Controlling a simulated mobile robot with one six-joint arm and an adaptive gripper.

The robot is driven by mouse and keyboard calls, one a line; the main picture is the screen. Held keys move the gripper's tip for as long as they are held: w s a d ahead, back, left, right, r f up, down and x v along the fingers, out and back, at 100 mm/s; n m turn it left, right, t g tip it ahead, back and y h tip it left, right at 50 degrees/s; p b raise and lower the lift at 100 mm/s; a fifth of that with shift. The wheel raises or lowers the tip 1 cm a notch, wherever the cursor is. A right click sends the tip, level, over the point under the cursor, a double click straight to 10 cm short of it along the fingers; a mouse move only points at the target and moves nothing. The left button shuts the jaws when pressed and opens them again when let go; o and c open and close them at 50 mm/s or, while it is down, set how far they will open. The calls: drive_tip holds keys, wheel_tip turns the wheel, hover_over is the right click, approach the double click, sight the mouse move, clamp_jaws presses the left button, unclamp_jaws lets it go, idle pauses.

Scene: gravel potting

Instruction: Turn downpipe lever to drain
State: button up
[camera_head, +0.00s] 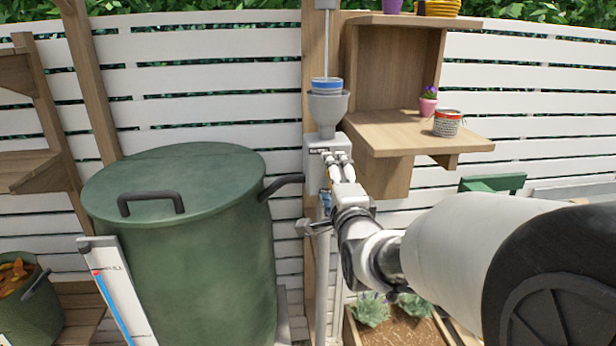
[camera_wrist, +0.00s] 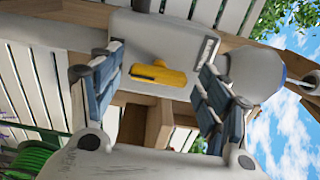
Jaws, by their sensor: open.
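The downpipe diverter is a pale grey box (camera_head: 316,146) on the wooden post below a grey funnel (camera_head: 327,112). In the wrist view the box (camera_wrist: 168,40) carries a yellow lever (camera_wrist: 160,74), which lies crosswise in the picture. My gripper (camera_head: 338,165) is at the front of the box in the head view and hides most of the lever there. In the wrist view my gripper (camera_wrist: 160,88) is open, with one blue-grey padded finger on each side of the lever. Gaps show on both sides of the lever. The label on the box is too small to read.
A large green water butt (camera_head: 190,250) with a lid stands left of the downpipe (camera_head: 322,290). A wooden shelf (camera_head: 400,135) with a tin (camera_head: 447,123) and a small pink pot (camera_head: 428,106) is close on the right. A planter (camera_head: 390,328) sits below.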

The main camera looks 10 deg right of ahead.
drive_tip(key=shift+s, duration=0.1)
drive_tip(key=s, duration=0.7)
drive_tip(key=shift+s, duration=0.15)
drive_tip(key=s+f+n+g, duration=0.4)
drive_tip(key=s+n, duration=0.2)
drive_tip(key=s, duration=0.3)
drive_tip(key=s+f+n+g, duration=0.4)
drive_tip(key=s+n, duration=0.2)
drive_tip(key=s, duration=0.4)
drive_tip(key=s+f+n+g, duration=0.4)
drive_tip(key=s+n+g, duration=0.1)
drive_tip(key=s, duration=0.4)
drive_tip(key=shift+s+f+n, duration=0.35)
drive_tip(key=shift+n, duration=0.25)
